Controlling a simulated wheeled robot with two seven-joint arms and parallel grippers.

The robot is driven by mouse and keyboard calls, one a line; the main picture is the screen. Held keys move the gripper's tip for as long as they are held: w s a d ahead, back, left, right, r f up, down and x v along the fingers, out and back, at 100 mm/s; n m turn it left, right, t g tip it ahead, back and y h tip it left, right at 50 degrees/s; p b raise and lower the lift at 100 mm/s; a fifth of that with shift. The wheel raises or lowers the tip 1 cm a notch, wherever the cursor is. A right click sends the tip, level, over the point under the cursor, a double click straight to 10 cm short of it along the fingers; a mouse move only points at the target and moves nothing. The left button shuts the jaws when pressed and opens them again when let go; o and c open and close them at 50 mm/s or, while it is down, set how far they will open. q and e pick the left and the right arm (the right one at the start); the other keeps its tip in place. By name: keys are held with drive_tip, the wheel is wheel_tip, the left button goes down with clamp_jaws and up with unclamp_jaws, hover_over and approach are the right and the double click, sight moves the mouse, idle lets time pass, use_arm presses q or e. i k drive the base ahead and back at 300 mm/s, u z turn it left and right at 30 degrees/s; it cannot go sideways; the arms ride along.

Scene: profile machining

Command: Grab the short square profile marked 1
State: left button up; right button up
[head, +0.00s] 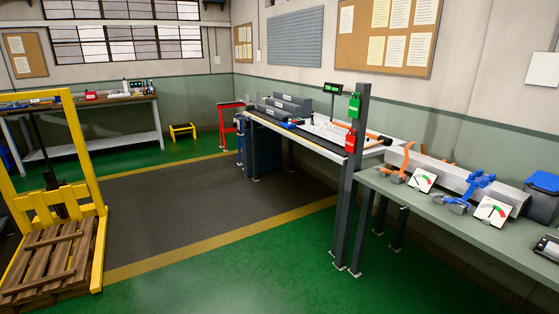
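No profile with a readable mark 1 can be made out in the head view. A long grey bar (451,178) lies along the right-hand bench, with an orange clamp-like tool (402,163) and a blue one (479,185) at it. Grey stepped blocks (287,104) sit on the far end of the middle machine table (300,138). Small light items on that table are too small to tell apart. Neither of my grippers shows in the view.
A dark post (355,190) with green and red boxes stands between machine table and right bench (430,198). Two dial gauges (423,180) sit on that bench. A yellow lift (88,175) with a wooden pallet (50,262) stands left. The dark floor lane (180,205) is clear.

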sight(366, 139)
drive_tip(key=z, duration=0.4)
drive_tip(key=i, duration=2.6)
drive_tip(key=z, duration=0.25)
